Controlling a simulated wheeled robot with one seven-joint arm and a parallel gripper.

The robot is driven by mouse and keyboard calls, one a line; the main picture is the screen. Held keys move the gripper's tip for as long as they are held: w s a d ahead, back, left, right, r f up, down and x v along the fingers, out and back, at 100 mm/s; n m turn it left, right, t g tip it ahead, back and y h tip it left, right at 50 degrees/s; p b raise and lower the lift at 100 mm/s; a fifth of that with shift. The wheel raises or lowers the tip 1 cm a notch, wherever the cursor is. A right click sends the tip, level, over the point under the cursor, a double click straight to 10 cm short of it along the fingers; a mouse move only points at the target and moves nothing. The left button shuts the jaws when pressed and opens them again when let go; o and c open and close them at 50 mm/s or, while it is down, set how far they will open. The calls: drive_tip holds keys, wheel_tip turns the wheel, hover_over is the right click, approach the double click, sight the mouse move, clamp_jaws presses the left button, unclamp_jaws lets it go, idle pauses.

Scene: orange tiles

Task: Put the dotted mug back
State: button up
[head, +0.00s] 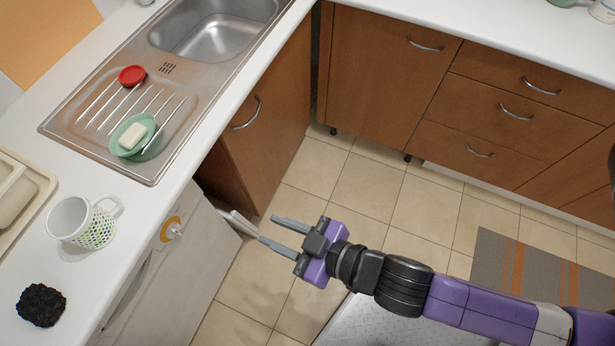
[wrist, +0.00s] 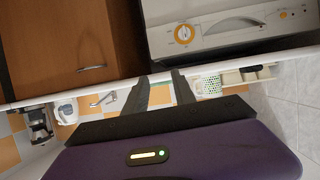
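The dotted mug (head: 88,226), white with green dots, stands upright on the left counter (head: 160,205), its handle pointing up and right. It also shows in the wrist view (wrist: 209,85), partly cut off behind the right finger and the gripper body. My gripper (head: 269,228) is open and empty, over the floor in front of the left counter. It is to the right of the mug and apart from it.
A black sponge-like thing (head: 41,305) lies below the mug, and a cream tray (head: 45,185) sits to its left. The sink (head: 165,165) holds a green soap dish (head: 152,150) and a red round thing (head: 132,75). A white appliance (head: 185,255) is under the counter.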

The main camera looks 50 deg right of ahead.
drive_tip(key=s+d+r+m+h, duration=0.1)
drive_tip(key=s+d+r, duration=0.3)
drive_tip(key=s, duration=0.2)
drive_tip(key=s+d+r+m+t+h, duration=0.1)
drive_tip(key=s+d+r, duration=0.2)
drive_tip(key=s, duration=0.4)
drive_tip(key=shift+d+r+m+h, duration=0.4)
drive_tip(key=shift+r, duration=0.5)
